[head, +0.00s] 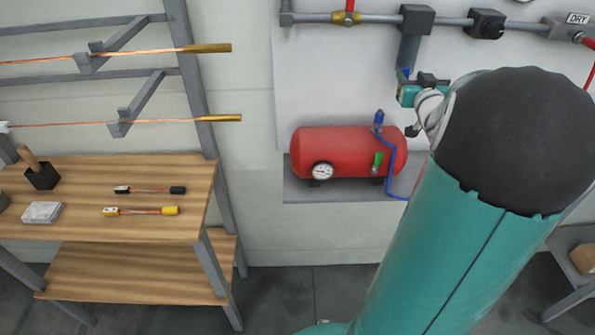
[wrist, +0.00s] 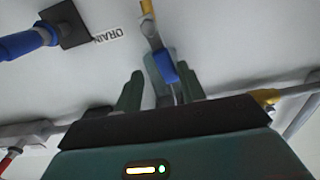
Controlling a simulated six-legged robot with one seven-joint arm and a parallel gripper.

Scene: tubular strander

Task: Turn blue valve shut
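In the wrist view, a blue valve handle (wrist: 165,67) on a yellow-ended fitting lies between the two green fingers of my gripper (wrist: 159,84). The fingers stand apart, with a gap visible beside the handle; I cannot tell whether either touches it. In the head view, a small bit of blue (head: 405,73) shows just above my gripper (head: 407,93), below a grey vertical piece hanging from the pipe. My arm hides much of that area.
A red tank (head: 340,150) with a gauge and a blue hose rests on a grey shelf left of my arm. A grey pipe (head: 385,18) runs along the wall above. A wooden bench (head: 80,230) with tools stands at the left. The floor between is clear.

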